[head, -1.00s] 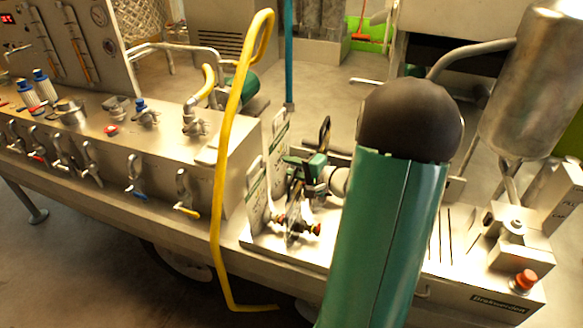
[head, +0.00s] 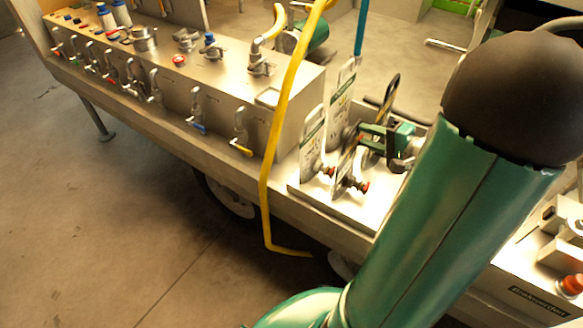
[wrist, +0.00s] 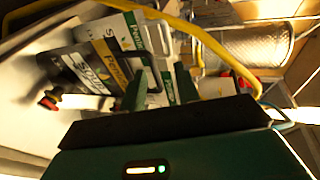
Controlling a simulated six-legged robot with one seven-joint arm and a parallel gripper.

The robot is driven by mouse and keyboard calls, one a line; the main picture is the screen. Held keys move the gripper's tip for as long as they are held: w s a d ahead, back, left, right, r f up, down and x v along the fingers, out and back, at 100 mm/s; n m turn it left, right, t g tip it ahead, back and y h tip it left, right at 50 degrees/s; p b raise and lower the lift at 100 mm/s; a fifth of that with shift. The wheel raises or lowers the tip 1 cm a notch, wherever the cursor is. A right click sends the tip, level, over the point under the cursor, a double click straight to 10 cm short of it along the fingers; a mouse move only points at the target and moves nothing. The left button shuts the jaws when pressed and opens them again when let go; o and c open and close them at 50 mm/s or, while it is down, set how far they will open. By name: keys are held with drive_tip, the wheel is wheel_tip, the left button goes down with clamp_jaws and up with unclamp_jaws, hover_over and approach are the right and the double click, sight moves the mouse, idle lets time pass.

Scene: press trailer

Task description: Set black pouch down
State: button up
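The black pouch (wrist: 88,72) has a grey and yellow label and a red-capped spout. In the head view the black pouch (head: 344,168) stands on edge on the pale tray (head: 350,215), just left of my gripper (head: 378,138). White and green pouches (head: 314,143) stand beside it. My arm hides the right part of the tray.
A yellow hooked pole (head: 279,130) hangs down the trailer's front side, left of the tray. The metal valve cabinet (head: 215,85) fills the left of the trailer. A red button (head: 570,285) is at the right end. The floor (head: 110,215) in front is clear.

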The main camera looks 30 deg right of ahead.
drive_tip(key=a+r+n+g+y, duration=0.3)
drive_tip(key=a+n+g, duration=0.45)
drive_tip(key=a, duration=1.35)
drive_tip(key=s+a+r+n+g+h, duration=0.1)
drive_tip(key=s+a+r+n+h, duration=0.4)
drive_tip(key=s+a+n+h, duration=0.1)
drive_tip(key=shift+s+a+h, duration=0.5)
drive_tip(key=shift+a+h, duration=0.3)
drive_tip(key=shift+a, duration=0.35)
drive_tip(key=shift+d+r, duration=0.1)
drive_tip(key=shift+d, duration=0.15)
